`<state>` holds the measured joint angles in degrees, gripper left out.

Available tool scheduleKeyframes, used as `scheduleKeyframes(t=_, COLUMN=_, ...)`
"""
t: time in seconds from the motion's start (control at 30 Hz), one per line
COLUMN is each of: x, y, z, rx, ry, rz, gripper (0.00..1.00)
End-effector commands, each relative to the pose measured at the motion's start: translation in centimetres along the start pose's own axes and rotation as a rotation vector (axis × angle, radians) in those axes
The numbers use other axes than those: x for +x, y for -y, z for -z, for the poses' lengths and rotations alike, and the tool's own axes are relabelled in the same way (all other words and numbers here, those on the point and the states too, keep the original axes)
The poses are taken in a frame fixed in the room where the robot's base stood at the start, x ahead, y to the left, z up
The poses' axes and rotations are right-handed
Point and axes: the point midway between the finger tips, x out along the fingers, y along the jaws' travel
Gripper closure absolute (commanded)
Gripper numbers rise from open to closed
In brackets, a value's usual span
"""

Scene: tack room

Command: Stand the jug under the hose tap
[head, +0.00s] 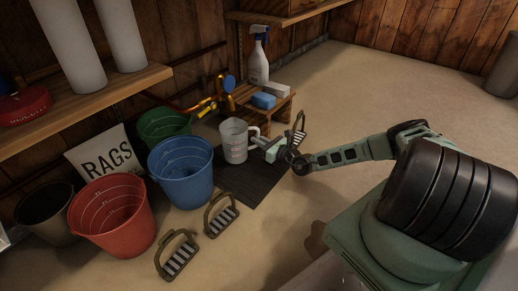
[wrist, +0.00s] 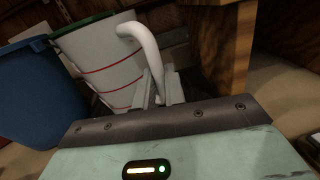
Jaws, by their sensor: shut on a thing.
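The jug (head: 234,143) is a pale translucent cup with a white handle. It is upright over the back part of the dark mat (head: 258,184); I cannot tell whether its base touches. The brass hose tap (head: 207,104) with a blue handle (head: 229,83) is on the wall, behind and left of the jug. My gripper (head: 263,143) comes from the right and is shut on the jug's handle. In the wrist view the jug (wrist: 105,65) shows red level lines, and its white handle (wrist: 146,50) runs down between my fingers (wrist: 158,90).
A small wooden stool (head: 282,106) with a blue sponge (head: 264,101) and a spray bottle (head: 257,62) stands behind the jug. Blue (head: 183,175), green (head: 163,124) and red (head: 112,218) buckets stand left. Stirrups (head: 222,214) lie in front.

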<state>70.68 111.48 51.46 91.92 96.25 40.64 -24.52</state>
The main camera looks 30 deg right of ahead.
Motion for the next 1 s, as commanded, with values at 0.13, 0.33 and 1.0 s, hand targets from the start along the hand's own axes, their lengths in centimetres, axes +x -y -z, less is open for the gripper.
scheduleKeyframes(t=0.13, x=-0.01, y=0.1, z=2.04, rx=0.0, ry=0.001, rz=0.0, gripper=1.0)
scheduleKeyframes(t=0.33, x=-0.01, y=0.09, z=1.78, rx=0.0, ry=0.001, rz=0.0, gripper=1.0)
scheduleKeyframes(t=1.0, x=-0.09, y=0.13, z=1.68, rx=0.0, ry=0.001, rz=0.0, gripper=0.67)
